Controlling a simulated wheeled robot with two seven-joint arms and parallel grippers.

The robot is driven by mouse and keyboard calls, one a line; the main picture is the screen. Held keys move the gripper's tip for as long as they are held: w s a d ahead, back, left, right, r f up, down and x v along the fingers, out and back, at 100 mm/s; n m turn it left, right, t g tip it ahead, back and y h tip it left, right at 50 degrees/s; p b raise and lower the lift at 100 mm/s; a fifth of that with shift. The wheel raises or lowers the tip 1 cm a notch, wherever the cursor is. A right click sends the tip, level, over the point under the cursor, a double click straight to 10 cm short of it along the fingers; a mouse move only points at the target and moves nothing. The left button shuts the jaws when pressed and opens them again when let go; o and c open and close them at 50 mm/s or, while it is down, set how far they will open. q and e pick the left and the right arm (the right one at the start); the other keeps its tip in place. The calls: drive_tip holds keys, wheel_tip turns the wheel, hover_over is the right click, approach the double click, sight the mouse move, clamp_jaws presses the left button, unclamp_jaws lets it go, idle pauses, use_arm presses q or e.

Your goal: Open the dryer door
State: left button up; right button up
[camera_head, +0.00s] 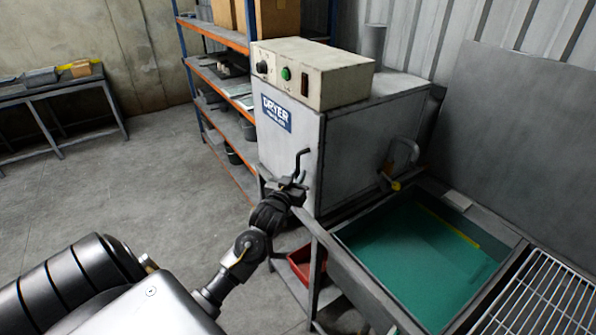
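The dryer (365,140) is a grey metal box with a blue "DRYER" label (277,113) on its front face. The front door (280,150) looks closed against the body. A dark bent handle (301,160) stands out at the front's right edge. My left gripper (294,184) is at the lower end of this handle, very close to it or touching. The fingers are small and dark, and I cannot tell whether they are closed around the handle. My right gripper is not in view.
A control box (312,75) with a knob and green button sits on the dryer. A sink-like basin (362,268) with a green bottom is at the right, beside a wire rack (548,300). A red bin (302,264) is below. Shelves (215,85) stand behind; floor at left is clear.

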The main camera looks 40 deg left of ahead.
use_arm(q)
drive_tip(key=shift+w+a, duration=0.2)
drive_tip(key=shift+w, duration=0.3)
clamp_jaws()
